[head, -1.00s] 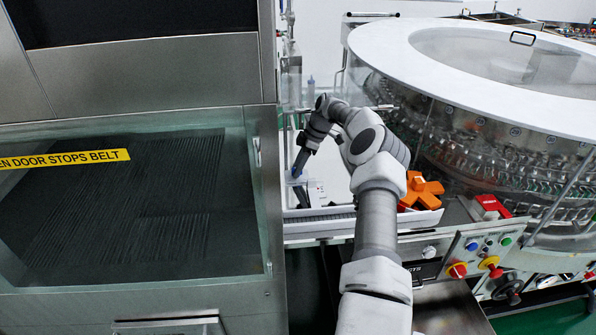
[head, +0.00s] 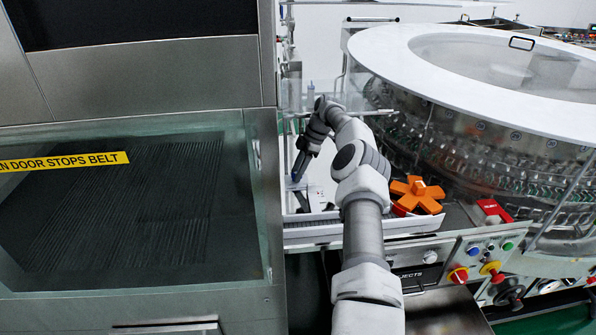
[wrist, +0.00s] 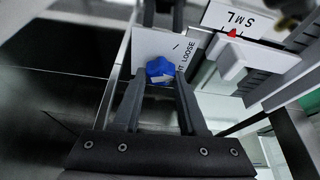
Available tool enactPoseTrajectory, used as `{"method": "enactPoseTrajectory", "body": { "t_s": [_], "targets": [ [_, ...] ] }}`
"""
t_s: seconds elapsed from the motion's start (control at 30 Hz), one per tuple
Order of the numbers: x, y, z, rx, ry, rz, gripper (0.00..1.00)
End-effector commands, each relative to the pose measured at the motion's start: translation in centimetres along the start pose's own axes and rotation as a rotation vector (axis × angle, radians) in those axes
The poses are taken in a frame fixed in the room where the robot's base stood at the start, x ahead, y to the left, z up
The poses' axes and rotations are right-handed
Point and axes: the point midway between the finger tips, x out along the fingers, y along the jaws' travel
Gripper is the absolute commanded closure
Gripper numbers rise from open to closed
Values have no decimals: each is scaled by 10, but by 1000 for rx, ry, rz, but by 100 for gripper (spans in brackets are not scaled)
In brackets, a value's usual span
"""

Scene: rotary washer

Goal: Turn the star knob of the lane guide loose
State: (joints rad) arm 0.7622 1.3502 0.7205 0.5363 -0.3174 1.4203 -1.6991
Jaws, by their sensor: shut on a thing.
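The blue star knob (wrist: 160,70) sits between my gripper's two fingertips in the wrist view, in front of a white plate (wrist: 150,46) with partly legible lettering ending in "LOOSE". My gripper (wrist: 160,82) is shut on the knob. In the head view my gripper (head: 297,172) points down at the left end of the white tray area, and the blue of the knob or fingertip is small there. A white scale plate (wrist: 236,20) marked S, M, L with a red pointer (wrist: 233,33) stands to the right of the knob in the wrist view.
A large round washer (head: 480,140) with a white rim stands at right. A control panel (head: 470,255) with buttons is at front right. A glazed cabinet (head: 130,220) closes off the left.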

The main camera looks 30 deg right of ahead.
Motion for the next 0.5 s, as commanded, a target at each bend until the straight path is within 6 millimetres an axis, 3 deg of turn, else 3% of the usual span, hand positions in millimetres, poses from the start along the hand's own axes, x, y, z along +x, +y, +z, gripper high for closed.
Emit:
{"method": "enactPoseTrajectory", "body": {
  "t_s": [0.03, 0.17, 0.5],
  "targets": [
    [-1, 0, 1, 0, -2, 2, 53],
    [-1, 0, 0, 1, -2, 2, 30],
    [-2, 0, 0, 1, -1, 1, 28]
  ]
}}
